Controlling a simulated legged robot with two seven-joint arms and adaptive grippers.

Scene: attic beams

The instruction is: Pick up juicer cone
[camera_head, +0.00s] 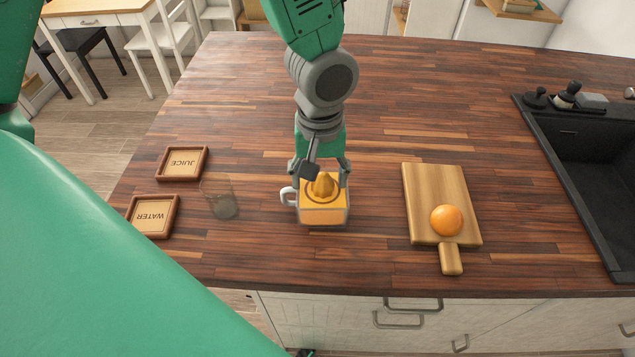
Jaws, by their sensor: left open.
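The orange juicer cone (323,186) sits upright on top of a square juicer cup (323,216) with a white handle on its left side. The cup stands on the wooden counter near its front middle. My left gripper (319,181) points down over the cone. Its fingers are open, one on each side of the cone, and they partly hide the top of the cup. Whether the fingers touch the cone cannot be told. My right gripper is not in view.
An orange (446,220) lies on a cutting board (428,184) to the right. A black sink (590,170) is at far right. The counter behind is clear.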

